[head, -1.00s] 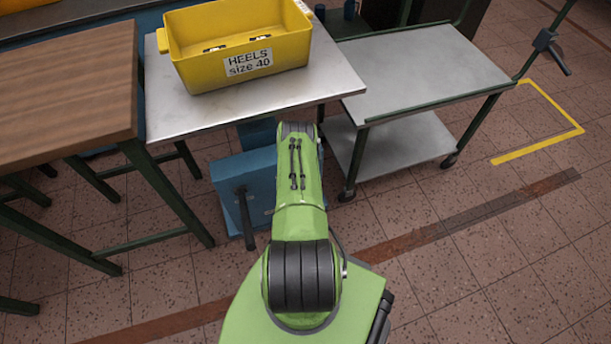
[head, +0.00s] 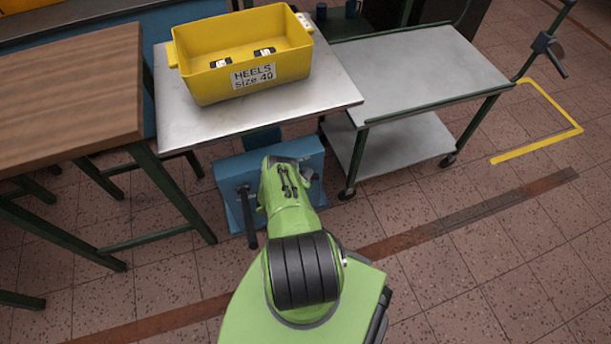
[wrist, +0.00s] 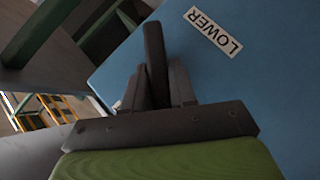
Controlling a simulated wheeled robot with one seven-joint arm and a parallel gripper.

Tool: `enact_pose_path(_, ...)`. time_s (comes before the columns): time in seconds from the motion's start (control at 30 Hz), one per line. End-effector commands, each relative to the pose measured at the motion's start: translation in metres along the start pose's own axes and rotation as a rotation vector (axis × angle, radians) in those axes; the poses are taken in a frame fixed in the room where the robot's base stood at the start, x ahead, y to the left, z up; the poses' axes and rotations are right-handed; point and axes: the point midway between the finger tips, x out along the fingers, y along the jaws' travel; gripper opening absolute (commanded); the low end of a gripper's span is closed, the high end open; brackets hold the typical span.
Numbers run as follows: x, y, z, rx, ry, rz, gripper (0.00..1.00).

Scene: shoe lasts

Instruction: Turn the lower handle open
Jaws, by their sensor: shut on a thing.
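In the wrist view, a black bar handle (wrist: 155,50) stands in front of a blue panel (wrist: 130,65). A white label (wrist: 213,30) reading LOWER is on the panel, to the right of the handle. My gripper (wrist: 164,82) is shut on the handle, one dark finger on each side of it. In the head view, the blue unit (head: 229,180) stands on the floor below the metal table. A black handle (head: 246,215) hangs at its left front; I cannot tell if it is the same handle. My green arm hides my gripper and part of the unit there.
A yellow bin (head: 240,85) labelled HEELS size 40 holds a few small parts on the metal table (head: 180,110). A wooden-topped table (head: 65,80) stands left, a grey two-shelf cart (head: 430,70) right. The floor at the right is clear.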

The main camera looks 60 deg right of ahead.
Motion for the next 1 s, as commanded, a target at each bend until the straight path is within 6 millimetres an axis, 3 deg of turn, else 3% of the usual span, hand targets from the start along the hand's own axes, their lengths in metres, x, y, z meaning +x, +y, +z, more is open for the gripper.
enact_pose_path(0.2, 0.0, 0.0, -0.001, 0.001, 0.003, -0.001, 0.0)
enact_pose_path(0.23, 0.0, 0.0, -0.001, 0.001, 0.003, -0.001, 0.31)
enact_pose_path(0.33, 0.0, 0.0, -0.001, 0.001, 0.003, -0.001, 0.46)
enact_pose_path(0.67, -0.002, 0.004, -0.003, 0.0, 0.002, -0.001, 0.47)
enact_pose_path(1.0, -0.034, 0.07, -0.038, -0.005, 0.006, 0.006, 0.47)
